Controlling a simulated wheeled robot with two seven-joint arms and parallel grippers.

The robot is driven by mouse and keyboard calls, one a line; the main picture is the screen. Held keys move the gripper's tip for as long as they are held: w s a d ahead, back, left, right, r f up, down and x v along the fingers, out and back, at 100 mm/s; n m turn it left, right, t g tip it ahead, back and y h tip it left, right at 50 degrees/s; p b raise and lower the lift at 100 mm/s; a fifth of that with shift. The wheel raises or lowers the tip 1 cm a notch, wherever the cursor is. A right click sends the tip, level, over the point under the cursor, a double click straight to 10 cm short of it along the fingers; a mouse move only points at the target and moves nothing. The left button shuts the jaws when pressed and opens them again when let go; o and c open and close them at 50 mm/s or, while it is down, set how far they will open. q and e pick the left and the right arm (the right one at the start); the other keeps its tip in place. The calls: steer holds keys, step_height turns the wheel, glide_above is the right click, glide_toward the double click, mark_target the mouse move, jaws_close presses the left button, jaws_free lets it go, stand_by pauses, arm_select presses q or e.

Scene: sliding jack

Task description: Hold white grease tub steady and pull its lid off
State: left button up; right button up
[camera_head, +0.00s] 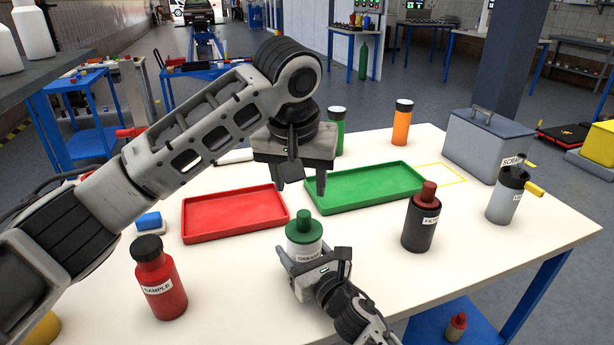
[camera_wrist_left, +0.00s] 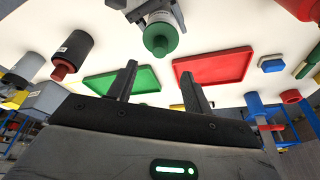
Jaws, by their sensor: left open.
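The white grease tub (camera_head: 309,250) stands upright near the front middle of the table, its label partly showing. Its green lid (camera_head: 304,230) with a raised knob sits on top; the lid also shows in the left wrist view (camera_wrist_left: 161,40). My right gripper (camera_head: 313,262) comes in from the front, its fingers on either side of the tub body and seemingly closed on it. My left gripper (camera_head: 300,188) is open and empty, fingers pointing down, above and behind the tub. Its fingers (camera_wrist_left: 158,68) show apart in the left wrist view.
A red tray (camera_head: 235,214) and a green tray (camera_head: 365,187) lie behind the tub. A red sample bottle (camera_head: 160,283) stands left, a dark filter canister (camera_head: 421,226) right. A grey bottle (camera_head: 504,203) and toolbox (camera_head: 484,150) are farther right.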

mark_target(304, 213)
arm_select(q)
steer(key=w+f+n, duration=0.1)
steer(key=f, duration=0.2)
steer(key=w+f+n, duration=0.1)
steer(key=f, duration=0.2)
steer(key=w+f+n+t+y, duration=0.1)
steer(key=w+f, duration=0.1)
steer(key=f, duration=0.2)
steer(key=shift+d+n, duration=0.3)
steer(key=shift+n, duration=0.1)
steer(key=c, duration=1)
